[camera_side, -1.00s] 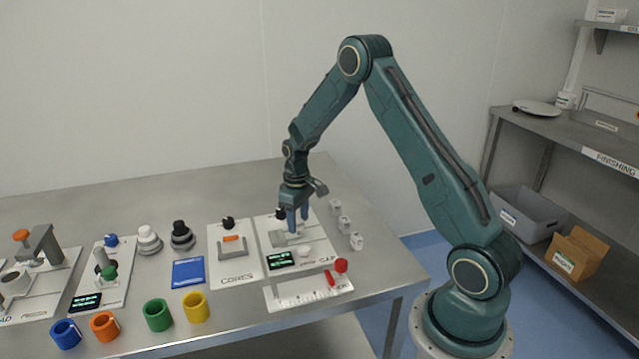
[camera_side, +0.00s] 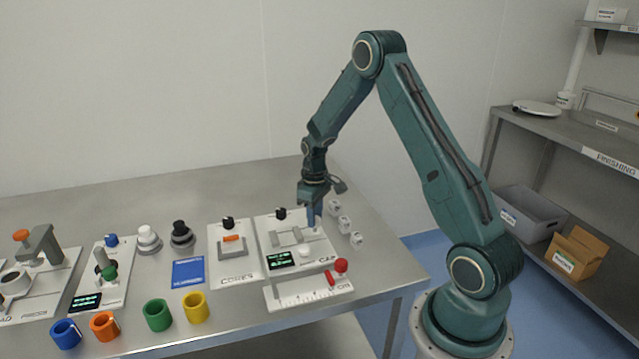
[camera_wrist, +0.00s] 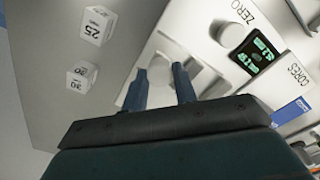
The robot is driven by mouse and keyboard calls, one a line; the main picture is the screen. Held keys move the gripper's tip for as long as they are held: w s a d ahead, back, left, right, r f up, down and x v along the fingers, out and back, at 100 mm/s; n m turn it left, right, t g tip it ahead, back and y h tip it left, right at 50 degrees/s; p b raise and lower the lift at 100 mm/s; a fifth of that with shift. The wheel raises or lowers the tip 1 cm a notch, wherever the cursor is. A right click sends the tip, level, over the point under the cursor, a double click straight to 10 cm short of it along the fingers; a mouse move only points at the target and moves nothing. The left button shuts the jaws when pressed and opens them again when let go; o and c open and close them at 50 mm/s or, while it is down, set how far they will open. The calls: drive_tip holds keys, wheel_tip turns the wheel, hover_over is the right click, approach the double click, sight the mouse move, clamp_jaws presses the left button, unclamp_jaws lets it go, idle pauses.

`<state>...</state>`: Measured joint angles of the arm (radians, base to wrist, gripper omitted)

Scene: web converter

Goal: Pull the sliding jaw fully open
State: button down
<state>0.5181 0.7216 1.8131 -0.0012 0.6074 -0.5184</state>
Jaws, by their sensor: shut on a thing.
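The caliper station is a white plate (camera_side: 318,254) with grey jaw parts (camera_side: 288,238) and a small display (camera_side: 281,260). My gripper (camera_side: 313,226) is at the right end of the jaw parts, fingers pointing down. In the wrist view my gripper (camera_wrist: 162,88) has its two dark blue fingers either side of the pale sliding jaw (camera_wrist: 160,68) and is shut on it. Another grey block (camera_wrist: 205,82) of the station stands to the right of the fingers. The fingers hide part of the grip, and the display digits are too small to read surely.
A round white button (camera_side: 305,250) sits beside the display. Small numbered white blocks (camera_side: 344,223) stand right of the plate. A white ruler-like fixture with a red knob (camera_side: 341,265) is in front. The cores station (camera_side: 236,270) is to the left. The table behind is clear.

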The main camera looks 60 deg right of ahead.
drive_tip(key=shift+s+d, duration=0.3)
drive_tip(key=shift+d, duration=0.05)
drive_tip(key=c, duration=1.1)
unclamp_jaws()
drive_tip(key=shift+r, duration=0.1)
drive_tip(key=shift+w+r, duration=0.1)
drive_tip(key=shift+r, duration=0.25)
wheel_tip(320, 180, up, 13)
